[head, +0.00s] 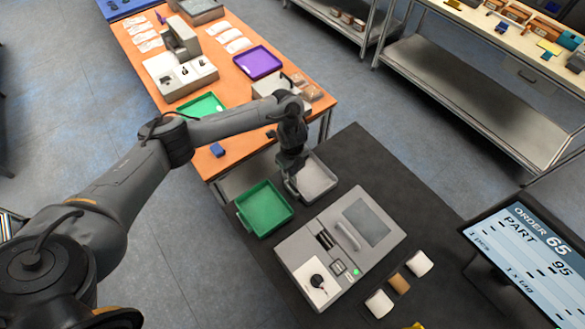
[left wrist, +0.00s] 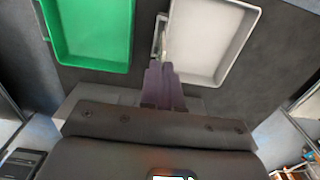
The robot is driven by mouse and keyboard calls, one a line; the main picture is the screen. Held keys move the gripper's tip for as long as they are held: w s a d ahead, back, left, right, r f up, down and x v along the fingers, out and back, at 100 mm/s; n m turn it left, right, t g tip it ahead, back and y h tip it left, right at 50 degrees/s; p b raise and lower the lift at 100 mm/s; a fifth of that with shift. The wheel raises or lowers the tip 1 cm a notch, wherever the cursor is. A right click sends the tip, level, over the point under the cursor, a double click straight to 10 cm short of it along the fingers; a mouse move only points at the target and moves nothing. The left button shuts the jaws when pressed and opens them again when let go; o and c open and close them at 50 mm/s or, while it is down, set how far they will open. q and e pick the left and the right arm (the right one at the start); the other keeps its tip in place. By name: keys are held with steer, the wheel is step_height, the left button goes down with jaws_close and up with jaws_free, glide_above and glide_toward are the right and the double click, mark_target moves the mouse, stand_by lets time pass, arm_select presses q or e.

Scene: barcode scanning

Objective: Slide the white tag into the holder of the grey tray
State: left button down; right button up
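The grey tray (head: 318,176) lies empty on the dark table, right of the green tray (head: 265,208). In the left wrist view the grey tray (left wrist: 228,45) has a small holder (left wrist: 155,40) on its left wall. My left gripper (head: 290,163) is over the tray's left side, pointing down. In the left wrist view its fingers (left wrist: 161,72) are close together at the holder. A narrow pale piece, seemingly the white tag (left wrist: 164,46), shows at the fingertips, against the holder. How deep it sits is unclear. My right gripper is out of view.
The grey label device (head: 340,245) stands in front of the trays. Small white and brown packs (head: 400,283) lie to its right, and an order screen (head: 525,255) stands at the right. The orange table (head: 235,140) behind holds a purple tray (head: 258,63) and other items.

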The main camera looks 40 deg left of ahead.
arm_select(q)
steer(key=shift+f+b, duration=1.1)
steer(key=shift+f, duration=0.2)
steer(key=shift+f+b, duration=0.7)
steer(key=shift+f, duration=0.65)
steer(key=c, duration=1.3)
jaws_free()
